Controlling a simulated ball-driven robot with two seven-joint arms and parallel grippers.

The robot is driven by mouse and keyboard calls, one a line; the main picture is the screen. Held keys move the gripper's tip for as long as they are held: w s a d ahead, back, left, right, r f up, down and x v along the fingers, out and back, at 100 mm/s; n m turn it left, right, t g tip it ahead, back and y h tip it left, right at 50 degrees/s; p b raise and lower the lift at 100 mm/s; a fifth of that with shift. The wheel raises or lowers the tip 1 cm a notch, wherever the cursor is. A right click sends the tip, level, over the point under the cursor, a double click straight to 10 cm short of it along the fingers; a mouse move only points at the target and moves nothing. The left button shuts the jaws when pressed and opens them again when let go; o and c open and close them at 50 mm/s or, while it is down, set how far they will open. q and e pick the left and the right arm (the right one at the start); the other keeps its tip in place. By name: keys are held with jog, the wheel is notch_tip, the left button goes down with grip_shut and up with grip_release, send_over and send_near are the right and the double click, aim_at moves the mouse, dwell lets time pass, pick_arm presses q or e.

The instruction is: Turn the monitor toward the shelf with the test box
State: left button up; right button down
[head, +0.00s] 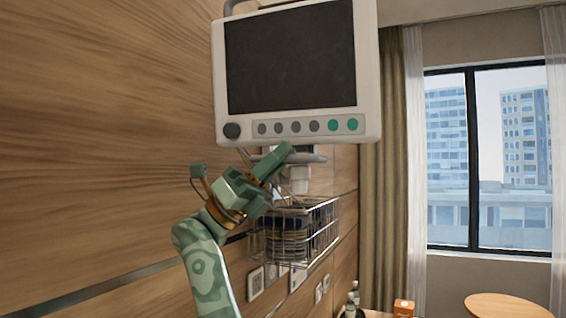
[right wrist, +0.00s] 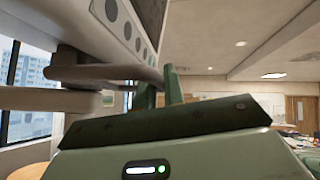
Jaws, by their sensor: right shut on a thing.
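The monitor (head: 290,60) has a dark screen in a pale casing, with a row of grey and green buttons and a dark knob below the screen. It faces roughly toward me. A grey handle bar (head: 312,158) sits under its lower edge; the bar also shows in the right wrist view (right wrist: 105,73). My right gripper (head: 285,157) is at the left part of this bar, its green fingers (right wrist: 160,90) shut on it. The exact contact is partly hidden. An orange box (head: 403,308), possibly the test box, shows at the bottom edge. My left gripper is out of view.
A wire basket (head: 325,232) holding dark items hangs below the monitor, close to my right wrist. Wood wall panels (head: 90,120) run along the left. A round table (head: 505,306) stands at lower right, before the window. Small bottles (head: 352,300) stand left of the orange box.

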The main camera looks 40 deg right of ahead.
jog(key=shift+w, duration=0.1)
dwell(0.3)
jog(key=c, duration=1.5)
grip_release()
jog(key=b+v, duration=0.2)
jog(key=v, duration=0.5)
jog(key=shift+w+a+f, duration=0.2)
